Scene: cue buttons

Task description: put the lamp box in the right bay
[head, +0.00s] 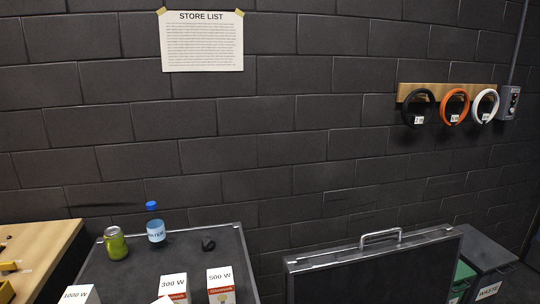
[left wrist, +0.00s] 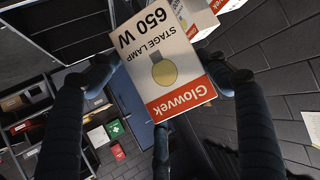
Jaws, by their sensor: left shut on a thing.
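My left gripper (left wrist: 163,78) is shut on a white and orange-red Glowvek stage lamp box (left wrist: 150,50) marked 650 W. The box is between the two dark fingers in the left wrist view. In the head view neither gripper shows. Other lamp boxes stand on the dark table: 1000 W (head: 80,295), 300 W (head: 173,286) and 500 W (head: 221,284). A white corner (head: 163,300) shows at the bottom edge beside the 300 W box; I cannot tell which box it is. No right bay can be made out.
A green can (head: 115,243), a water bottle (head: 156,230) and a small dark object (head: 208,244) stand on the table (head: 135,275). A dark case panel with a handle (head: 380,237) rises at right, near a waste bin (head: 488,290). A wooden bench (head: 40,245) is at left.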

